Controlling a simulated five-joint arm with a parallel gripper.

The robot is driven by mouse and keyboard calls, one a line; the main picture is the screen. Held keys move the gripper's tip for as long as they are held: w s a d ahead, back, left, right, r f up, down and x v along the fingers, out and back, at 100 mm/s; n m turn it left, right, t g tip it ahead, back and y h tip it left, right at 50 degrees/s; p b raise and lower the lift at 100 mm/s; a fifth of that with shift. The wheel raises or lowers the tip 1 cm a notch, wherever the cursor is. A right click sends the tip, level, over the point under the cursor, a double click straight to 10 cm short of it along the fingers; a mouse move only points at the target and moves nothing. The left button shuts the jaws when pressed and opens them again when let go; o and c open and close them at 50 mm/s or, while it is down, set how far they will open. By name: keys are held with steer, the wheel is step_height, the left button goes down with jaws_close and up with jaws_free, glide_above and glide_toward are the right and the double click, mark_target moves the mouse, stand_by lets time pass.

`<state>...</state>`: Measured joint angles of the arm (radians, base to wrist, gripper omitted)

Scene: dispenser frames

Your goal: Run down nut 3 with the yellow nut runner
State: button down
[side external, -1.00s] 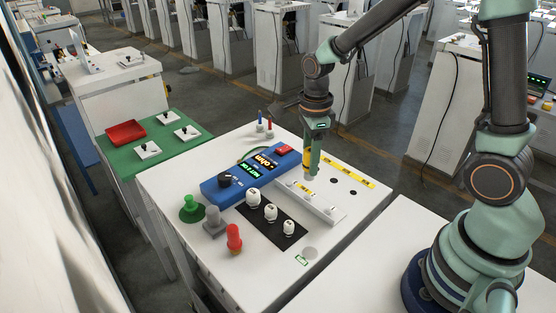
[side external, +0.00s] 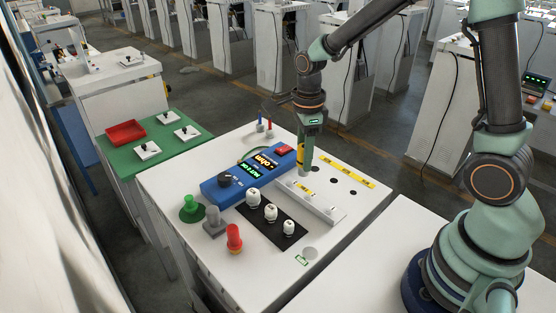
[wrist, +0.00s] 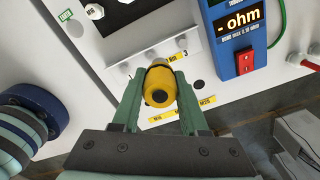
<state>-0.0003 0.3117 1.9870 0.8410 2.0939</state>
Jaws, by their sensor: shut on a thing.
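My gripper (wrist: 160,100) is shut on the yellow nut runner (wrist: 159,82), which also shows between the fingers in the side external view (side external: 301,155). The runner points down over the far-left end of a light bar (side external: 325,206) with small nuts or studs. A yellow label with a 3 (wrist: 185,59) lies beside the runner in the wrist view. A pale nut or stud (wrist: 183,42) shows near that label. The runner hides part of the bar, and I cannot tell whether its tip touches nut 3.
A blue meter (side external: 252,172) with an ohm display stands left of the bar. A black plate (side external: 285,235) carries several white pieces. Green, grey and red (side external: 234,238) knobs stand at the front left. Holes and yellow labels (side external: 345,170) lie right.

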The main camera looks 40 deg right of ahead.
steer(key=shift+w+f, duration=1.15)
steer(key=shift+f, duration=0.2)
steer(key=shift+w+f, duration=1.15)
steer(key=shift+f, duration=0.2)
steer(key=shift+f, duration=0.4)
stand_by(1.8)
step_height(320, 180, up, 6)
stand_by(0.7)
steer(key=shift+r, duration=0.1)
stand_by(0.3)
